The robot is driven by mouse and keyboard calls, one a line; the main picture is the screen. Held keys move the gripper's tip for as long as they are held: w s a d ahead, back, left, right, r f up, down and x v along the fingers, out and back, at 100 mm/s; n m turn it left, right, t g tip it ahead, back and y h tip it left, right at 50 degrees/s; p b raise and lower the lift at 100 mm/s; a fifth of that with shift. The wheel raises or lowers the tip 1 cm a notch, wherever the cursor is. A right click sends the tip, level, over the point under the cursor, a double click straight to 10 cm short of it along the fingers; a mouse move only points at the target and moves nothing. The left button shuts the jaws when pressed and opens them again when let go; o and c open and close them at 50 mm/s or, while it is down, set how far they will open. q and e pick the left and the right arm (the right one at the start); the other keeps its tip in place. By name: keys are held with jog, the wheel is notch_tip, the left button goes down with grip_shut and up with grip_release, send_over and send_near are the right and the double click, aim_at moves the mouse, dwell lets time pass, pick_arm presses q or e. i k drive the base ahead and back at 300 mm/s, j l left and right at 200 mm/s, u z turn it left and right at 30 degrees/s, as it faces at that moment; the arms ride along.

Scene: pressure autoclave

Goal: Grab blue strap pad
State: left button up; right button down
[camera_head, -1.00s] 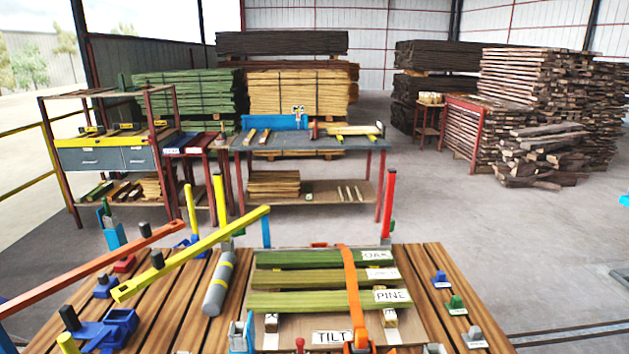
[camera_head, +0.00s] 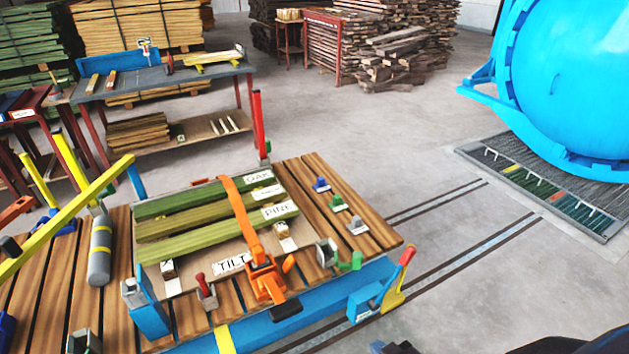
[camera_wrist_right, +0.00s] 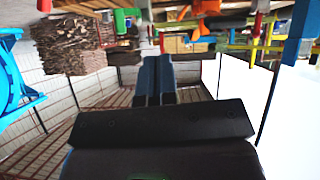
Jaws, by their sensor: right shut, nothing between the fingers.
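A small blue pad with a knob (camera_head: 321,185), which looks like the blue strap pad, sits on the right part of the slatted wooden table (camera_head: 370,222). A green pad (camera_head: 338,203) and a grey pad (camera_head: 357,226) stand in a row with it. My right gripper shows in the right wrist view (camera_wrist_right: 157,62), its two dark fingers together and empty. In the head view only dark parts of the right arm show at the bottom right edge, well apart from the blue pad. My left gripper is out of view.
An orange strap with a ratchet (camera_head: 265,278) crosses the green boards (camera_head: 190,213) left of the pads. A red-and-yellow lever (camera_head: 397,282) stands at the table's front right. A large blue vessel (camera_head: 570,80) stands at right.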

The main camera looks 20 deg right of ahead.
aim_at(321, 186)
jog(key=l+z, duration=0.35)
jog(key=i+l+z, duration=0.2)
jog(key=l+z, duration=0.2)
jog(key=i+l+z, duration=0.15)
jog(key=l+z, duration=0.2)
jog(key=i+l+z, duration=0.5)
jog(key=l+z, duration=0.25)
jog(key=i+l+z, duration=0.25)
jog(key=i+z, duration=0.15)
jog(key=i+l+z, duration=0.15)
jog(key=i+z, duration=0.3)
jog(key=i+u, duration=0.25)
jog(key=i, duration=0.35)
jog(key=i+l+u, duration=0.3)
jog(key=i, duration=0.3)
jog(key=i+j+u, duration=0.1)
jog(key=i+u, duration=0.8)
jog(key=u, duration=0.15)
jog(key=i+j+u, duration=0.1)
jog(key=i+u, duration=0.8)
jog(key=u, duration=0.15)
